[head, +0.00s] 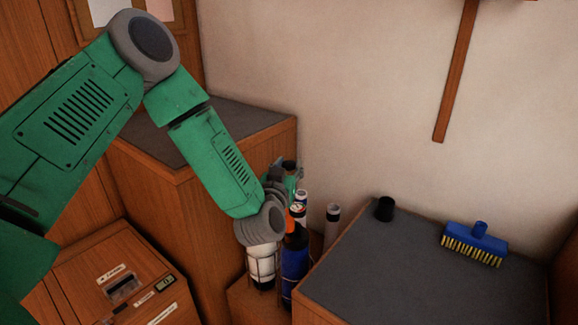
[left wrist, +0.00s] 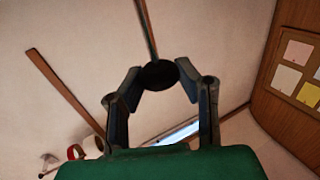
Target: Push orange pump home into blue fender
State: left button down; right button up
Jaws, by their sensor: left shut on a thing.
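My left gripper (head: 287,172) reaches behind the low wooden cabinet's right corner, above a cluster of upright cylinders. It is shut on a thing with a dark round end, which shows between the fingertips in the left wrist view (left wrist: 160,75). A narrow orange part, apparently the orange pump (head: 289,219), shows just below the gripper; the wrist and hand hide most of it. The blue fender (head: 295,261) stands upright below, in a wire holder. How far the pump sits in the fender is hidden. My right gripper is out of view.
A white cylinder (head: 262,264) stands left of the fender, and a grey capped one (head: 332,222) to its right. A dark-topped counter (head: 375,265) carries a black cup (head: 384,209) and a blue brush (head: 476,241). A wooden box (head: 125,278) stands at lower left.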

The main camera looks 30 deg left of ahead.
pick_arm(q)
jog(key=c, duration=1.1)
grip_release()
jog(key=v, duration=1.2)
